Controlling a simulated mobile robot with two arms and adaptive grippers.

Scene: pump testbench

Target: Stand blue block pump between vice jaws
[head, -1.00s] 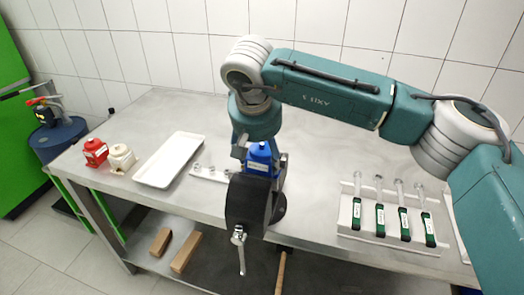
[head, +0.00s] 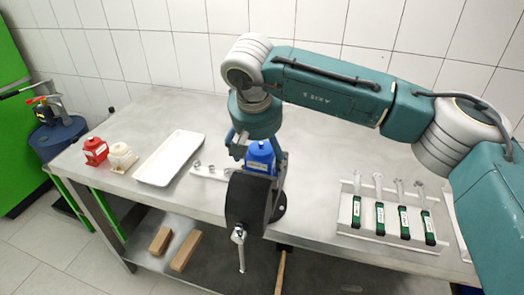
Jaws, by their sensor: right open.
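The blue block pump (head: 260,156) stands upright at the black vice (head: 247,203), near the front edge of the table. The vice hides its lower part, so I cannot see how it sits between the jaws. My right gripper (head: 260,150) comes down from above around the blue pump, with a finger on each side. Its fingers are open, and the view does not show whether they touch the pump. The vice's handle (head: 239,245) hangs down in front. My left gripper is not in view.
A white tray (head: 170,158) lies left of the vice, with a red pump (head: 95,150) and a cream pump (head: 121,156) beyond it. A small holder with metal parts (head: 208,171) is beside the vice. A rack (head: 345,222) with several green-handled tools stands at the right.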

